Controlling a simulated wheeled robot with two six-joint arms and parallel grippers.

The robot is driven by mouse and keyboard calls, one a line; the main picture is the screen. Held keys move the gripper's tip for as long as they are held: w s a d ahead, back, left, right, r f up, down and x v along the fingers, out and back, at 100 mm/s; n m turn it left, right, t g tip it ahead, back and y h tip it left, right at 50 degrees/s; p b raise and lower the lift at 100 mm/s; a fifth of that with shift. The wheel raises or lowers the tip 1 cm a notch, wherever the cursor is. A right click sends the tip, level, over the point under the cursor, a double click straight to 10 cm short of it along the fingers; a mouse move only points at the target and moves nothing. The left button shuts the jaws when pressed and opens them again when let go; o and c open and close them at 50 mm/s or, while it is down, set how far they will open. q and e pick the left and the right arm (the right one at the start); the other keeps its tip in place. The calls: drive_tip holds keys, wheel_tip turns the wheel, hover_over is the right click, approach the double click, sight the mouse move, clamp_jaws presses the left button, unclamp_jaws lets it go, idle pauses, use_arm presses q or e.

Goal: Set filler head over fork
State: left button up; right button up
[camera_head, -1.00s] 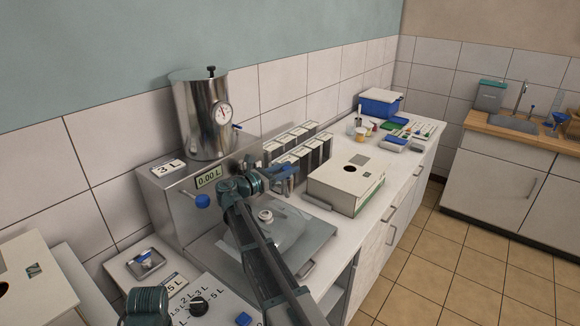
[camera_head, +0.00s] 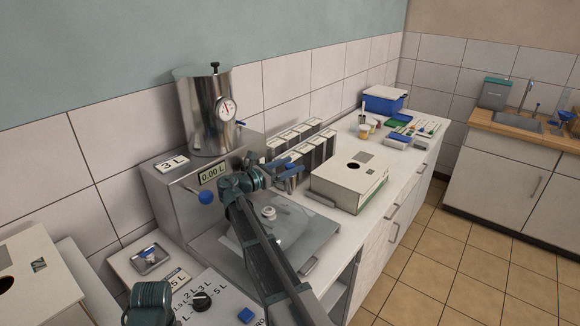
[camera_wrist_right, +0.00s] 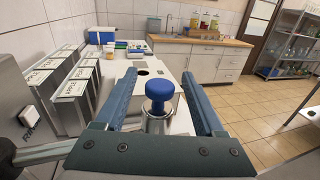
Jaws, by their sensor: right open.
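The filler head appears as a blue knob (camera_wrist_right: 159,89) on a metal cylinder (camera_wrist_right: 158,124) in the right wrist view. It stands between the two spread fingers of my right gripper (camera_wrist_right: 166,97), with gaps at both sides. In the head view my right gripper (camera_head: 286,168) is open at the front of the steel filling machine (camera_head: 168,195), above a clear bag (camera_head: 280,228) with a white cap. A blue bit of the head shows by the fingers there. I cannot make out the fork; my arm covers part of that area.
A white box (camera_head: 350,184) with a dark hole stands right of the bag. A lever with a blue ball (camera_head: 206,197) sticks out of the machine. A control panel (camera_head: 215,300) lies in front.

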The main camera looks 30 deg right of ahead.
wheel_tip(320, 180, up, 4)
drive_tip(key=p, duration=0.4)
drive_tip(key=shift+r, duration=0.1)
drive_tip(key=s+a, duration=0.8)
drive_tip(key=s, duration=0.5)
drive_tip(key=shift+s+r+p, duration=0.35)
drive_tip(key=shift+s+p, duration=0.05)
drive_tip(key=shift+p, duration=0.05)
